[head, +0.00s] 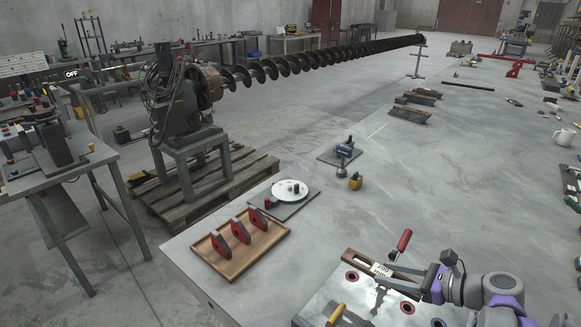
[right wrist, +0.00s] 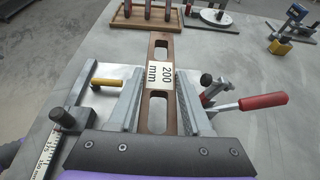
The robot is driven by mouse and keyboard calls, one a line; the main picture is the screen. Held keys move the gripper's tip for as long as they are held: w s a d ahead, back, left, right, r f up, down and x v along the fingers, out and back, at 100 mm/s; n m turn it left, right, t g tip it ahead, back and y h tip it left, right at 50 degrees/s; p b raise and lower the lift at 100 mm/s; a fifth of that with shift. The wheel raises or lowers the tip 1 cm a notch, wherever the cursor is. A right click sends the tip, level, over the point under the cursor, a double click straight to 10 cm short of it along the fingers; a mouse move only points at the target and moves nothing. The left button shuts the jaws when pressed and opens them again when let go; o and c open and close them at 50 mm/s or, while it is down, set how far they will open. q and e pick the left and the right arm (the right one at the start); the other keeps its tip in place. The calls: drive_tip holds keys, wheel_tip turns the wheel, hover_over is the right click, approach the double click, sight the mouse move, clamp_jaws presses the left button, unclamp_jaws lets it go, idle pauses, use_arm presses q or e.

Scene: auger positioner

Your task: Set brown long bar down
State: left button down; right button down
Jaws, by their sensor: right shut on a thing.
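The brown long bar (head: 356,257) is flat and slotted and has a white "200 mm" label. My right gripper (head: 393,279) is shut on it at the front right of the head view. In the right wrist view the bar (right wrist: 158,52) runs lengthwise between the two grey fingers of the gripper (right wrist: 156,92), with its far end sticking out ahead. The bar is over or on a light metal plate (head: 350,293); I cannot tell whether it touches it. My left gripper is not in view.
A red-handled clamp (head: 404,241) and a yellow handle (head: 336,315) flank the bar. A wooden tray (head: 222,270) with red-and-grey pieces and a round white dial (head: 290,190) stand farther left.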

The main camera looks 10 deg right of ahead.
sight(350, 257)
drive_tip(key=w+a+p, duration=0.2)
drive_tip(key=w+a+m+t+h+p, duration=0.1)
drive_tip(key=w+a+p, duration=0.1)
drive_tip(key=a, duration=0.1)
drive_tip(key=w+a+m+h+p, duration=0.1)
drive_tip(key=w+a+p, duration=0.1)
drive_tip(key=w+p, duration=0.1)
drive_tip(key=shift+w+a+r+t, duration=0.1)
drive_tip(key=shift+a+r+t, duration=0.1)
drive_tip(key=shift+t, duration=0.1)
drive_tip(key=w+a+r+m+h+p, duration=0.2)
drive_tip(key=w+a+r+p, duration=0.1)
drive_tip(key=a, duration=0.3)
drive_tip(key=shift+w+a+r+m+t+h+p, duration=0.15)
drive_tip(key=shift+w+a+m+t+h+p, duration=0.2)
drive_tip(key=shift+w+p, duration=0.4)
drive_tip(key=shift+s, duration=0.35)
